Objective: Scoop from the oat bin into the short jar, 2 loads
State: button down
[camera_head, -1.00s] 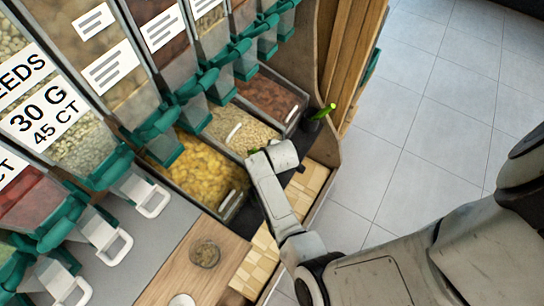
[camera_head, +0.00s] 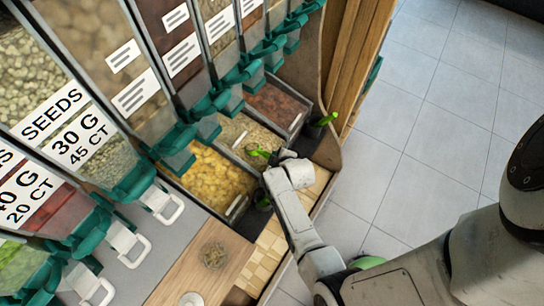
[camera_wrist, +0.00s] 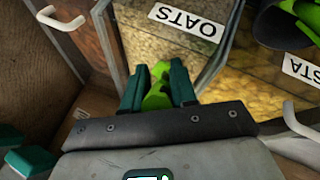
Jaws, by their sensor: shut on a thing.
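The oat bin (camera_head: 238,128) sits in the bin row between the yellow pasta bin and a reddish-brown bin; its OATS label (camera_wrist: 185,20) shows in the wrist view. My gripper (camera_wrist: 157,90) is shut on a green scoop (camera_wrist: 158,72), which also shows in the head view (camera_head: 259,153) by the oat bin's near edge. The scoop's bowl and any load in it cannot be made out. A low round glass jar (camera_head: 214,255), seemingly the short jar, stands on the wooden board to the lower left of my gripper; its contents are unclear.
The pasta bin (camera_head: 217,172) is beside the oats. A dark holder with another green scoop (camera_wrist: 302,18) is close on the right in the wrist view. Another green handle (camera_head: 326,118) stands at the far end. Dispensers with green spouts (camera_head: 212,101) overhang the bins.

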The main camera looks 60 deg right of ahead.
jog(key=s+r+t, duration=0.1)
jog(key=s+r, duration=0.4)
jog(key=shift+s+t, duration=0.15)
jog(key=shift+t, duration=0.25)
dwell(0.4)
dwell(0.7)
